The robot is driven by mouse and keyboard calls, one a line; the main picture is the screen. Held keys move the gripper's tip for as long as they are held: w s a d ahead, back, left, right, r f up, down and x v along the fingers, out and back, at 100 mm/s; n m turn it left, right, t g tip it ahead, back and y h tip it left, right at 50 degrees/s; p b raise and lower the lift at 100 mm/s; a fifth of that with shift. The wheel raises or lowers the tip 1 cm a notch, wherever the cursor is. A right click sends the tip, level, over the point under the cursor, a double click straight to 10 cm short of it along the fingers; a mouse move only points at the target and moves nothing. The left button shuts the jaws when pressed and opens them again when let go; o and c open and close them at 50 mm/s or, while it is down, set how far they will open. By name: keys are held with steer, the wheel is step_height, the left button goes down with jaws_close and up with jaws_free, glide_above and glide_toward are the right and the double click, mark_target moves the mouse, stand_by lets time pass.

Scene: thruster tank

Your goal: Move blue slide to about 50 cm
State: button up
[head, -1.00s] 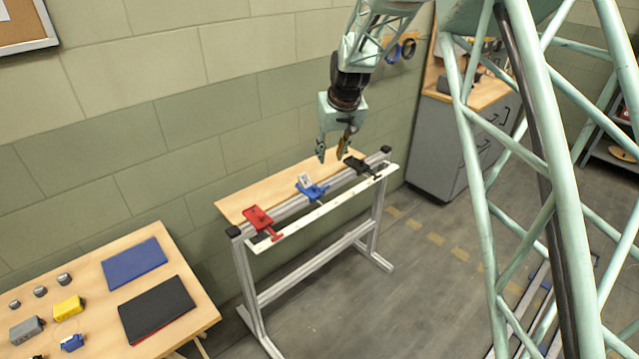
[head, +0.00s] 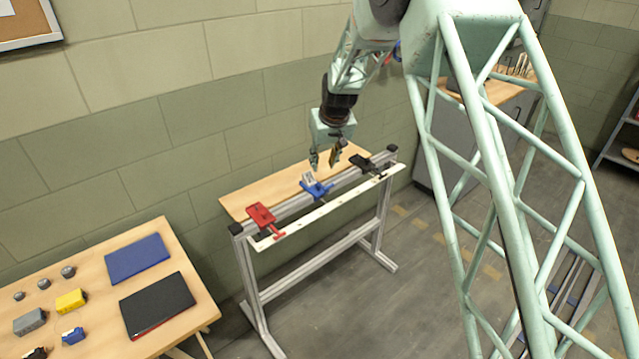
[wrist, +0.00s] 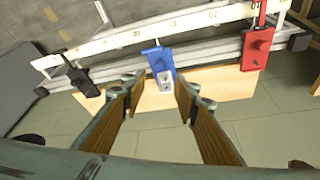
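The blue slide (head: 316,187) sits on the aluminium rail (head: 290,203), between the red slide (head: 262,217) and the black slide (head: 362,162). It also shows in the wrist view (wrist: 158,63), with a small pale block on it. A white scale (wrist: 140,38) with numbers runs along the rail; the marks are too small to read reliably. My gripper (head: 326,163) is open and empty above the rail, near the blue slide but apart from it. In the wrist view its fingers (wrist: 157,95) are spread to either side of the blue slide.
A wooden board (head: 240,202) lies behind the rail, close to the wall. A wooden table (head: 205,305) with a blue folder (head: 137,258), a black folder (head: 158,305) and small blocks stands at the left. A grey cabinet (head: 445,150) stands beyond the rail's right end.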

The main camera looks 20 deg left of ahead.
mark_target(319, 185)
steer(key=shift+f, duration=0.1)
steer(key=shift+b+x, duration=0.55)
steer(key=shift+x, duration=6.3)
steer(key=shift+c, duration=0.5)
jaws_close()
